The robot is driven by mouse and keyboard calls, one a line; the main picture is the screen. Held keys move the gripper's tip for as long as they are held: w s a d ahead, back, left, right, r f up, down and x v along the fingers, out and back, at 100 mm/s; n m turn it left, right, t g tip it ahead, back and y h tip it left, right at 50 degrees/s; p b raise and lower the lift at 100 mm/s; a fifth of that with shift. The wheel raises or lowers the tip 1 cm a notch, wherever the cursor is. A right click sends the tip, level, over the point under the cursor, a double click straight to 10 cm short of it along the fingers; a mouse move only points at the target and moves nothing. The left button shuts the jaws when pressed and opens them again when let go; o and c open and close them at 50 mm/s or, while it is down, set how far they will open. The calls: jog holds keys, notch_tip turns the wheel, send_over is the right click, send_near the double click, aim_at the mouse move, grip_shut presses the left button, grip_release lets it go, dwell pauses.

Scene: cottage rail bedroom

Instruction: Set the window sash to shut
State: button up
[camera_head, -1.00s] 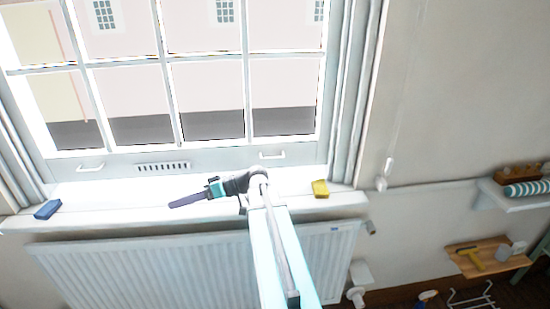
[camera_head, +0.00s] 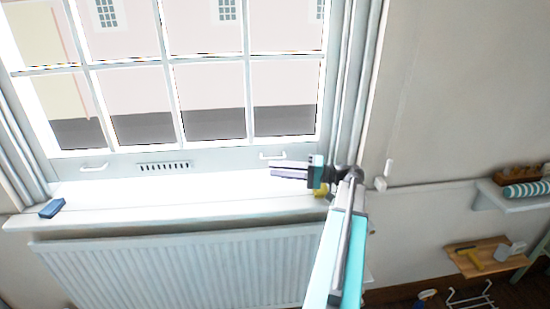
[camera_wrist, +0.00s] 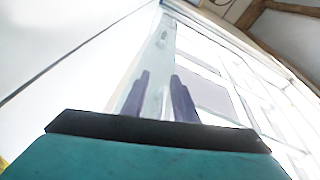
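The window sash (camera_head: 215,160) is a white multi-pane frame. Its bottom rail carries a left handle (camera_head: 94,166), a slotted vent (camera_head: 165,165) and a right handle (camera_head: 272,155). I cannot tell whether a gap lies between the rail and the sill (camera_head: 180,195). My gripper (camera_head: 271,170) points left, with its fingertips just below the right handle in the picture; contact cannot be told. In the wrist view its two purple fingers (camera_wrist: 162,85) are apart with nothing visible held between them. Window framing and panes (camera_wrist: 207,92) show beyond them.
A blue block (camera_head: 52,208) lies at the sill's left end. A yellow block (camera_head: 320,190) on the right is partly hidden by my gripper. A white radiator (camera_head: 180,265) is below the sill. A shelf (camera_head: 515,200) and tools are far right.

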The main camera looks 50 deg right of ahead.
aim_at(274, 159)
jog(key=s+d+r+m+t+h, duration=0.1)
jog(key=s+d+m, duration=0.2)
jog(key=s+d, duration=0.3)
jog(key=shift+s+d+t, duration=0.3)
jog(key=shift+s+d, duration=0.1)
jog(key=shift+d, duration=0.15)
jog(key=shift+r, duration=0.15)
jog(key=p+x, duration=0.3)
jog(key=x, duration=0.7)
jog(key=shift+w, duration=0.15)
jog(key=shift+p+x, duration=0.4)
jog(key=shift+x, duration=0.5)
grip_shut()
dwell(0.3)
